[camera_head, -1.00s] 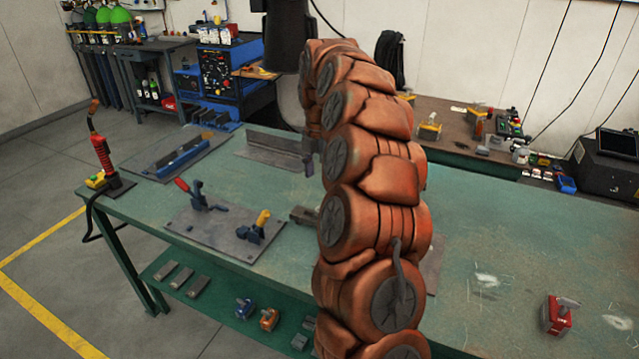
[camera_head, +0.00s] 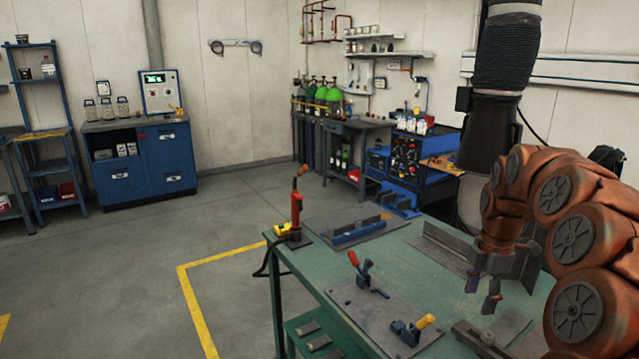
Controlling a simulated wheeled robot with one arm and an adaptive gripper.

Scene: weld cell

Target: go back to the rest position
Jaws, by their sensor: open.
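My gripper (camera_head: 482,292) hangs at the end of my orange arm on the right, over the green workbench (camera_head: 285,295). Its two fingers point down and are apart, with nothing seen between them. It appears in front of the grey angle plate (camera_head: 447,254) and above a dark clamp or vise piece (camera_head: 484,340). Its exact height over the bench is hard to tell. My arm is folded and hides the right part of the bench.
A fixture plate (camera_head: 378,312) bears a red-handled clamp (camera_head: 362,271) and a yellow-handled clamp (camera_head: 411,329). A red torch (camera_head: 297,205) stands at the bench's left corner. A blue cabinet (camera_head: 140,163) stands at the back left. The floor between is clear.

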